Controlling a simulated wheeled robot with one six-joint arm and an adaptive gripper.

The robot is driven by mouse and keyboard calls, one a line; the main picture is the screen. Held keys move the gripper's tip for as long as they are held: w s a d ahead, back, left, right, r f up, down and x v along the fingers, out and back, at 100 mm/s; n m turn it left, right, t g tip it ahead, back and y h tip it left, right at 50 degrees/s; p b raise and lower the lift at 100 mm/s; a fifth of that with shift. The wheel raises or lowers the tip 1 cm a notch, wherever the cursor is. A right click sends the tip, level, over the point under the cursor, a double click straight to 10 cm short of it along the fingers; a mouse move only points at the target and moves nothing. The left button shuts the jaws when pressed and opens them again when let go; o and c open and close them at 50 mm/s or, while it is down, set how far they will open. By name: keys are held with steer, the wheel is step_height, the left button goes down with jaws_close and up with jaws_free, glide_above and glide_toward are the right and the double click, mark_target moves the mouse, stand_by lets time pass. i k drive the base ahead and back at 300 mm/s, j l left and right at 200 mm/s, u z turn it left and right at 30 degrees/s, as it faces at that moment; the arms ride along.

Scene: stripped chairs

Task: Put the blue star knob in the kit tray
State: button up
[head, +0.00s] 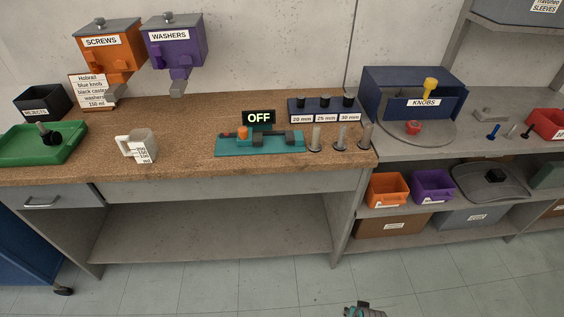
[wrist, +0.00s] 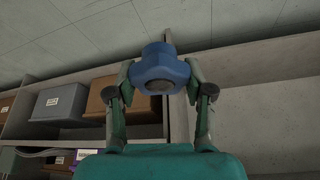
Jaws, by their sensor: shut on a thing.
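In the wrist view my gripper (wrist: 160,82) is shut on the blue star knob (wrist: 162,62), with one finger on each side of it. The knob is lobed, with a darker round face toward the camera. In the head view only a teal part of my arm shows at the bottom edge, and the knob cannot be made out there. A green tray (head: 70,150), which looks like the kit tray, sits at the bench's left end, far from my gripper. A black part with a grey stem (head: 50,136) lies in it.
A measuring cup (head: 142,146) stands right of the tray. A teal fixture (head: 230,151) with an OFF display is mid-bench. A black bin (head: 42,103) is behind the tray. A blue KNOBS box (head: 385,100) is on the right. Floor before the bench is clear.

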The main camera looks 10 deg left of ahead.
mark_target(22, 146)
steer(key=k+j+u, duration=0.15)
steer(key=j, duration=1.3)
steer(key=k+j+u, duration=0.15)
steer(key=j, duration=1.3)
steer(key=k+j+u, duration=0.15)
steer(key=j, duration=1.3)
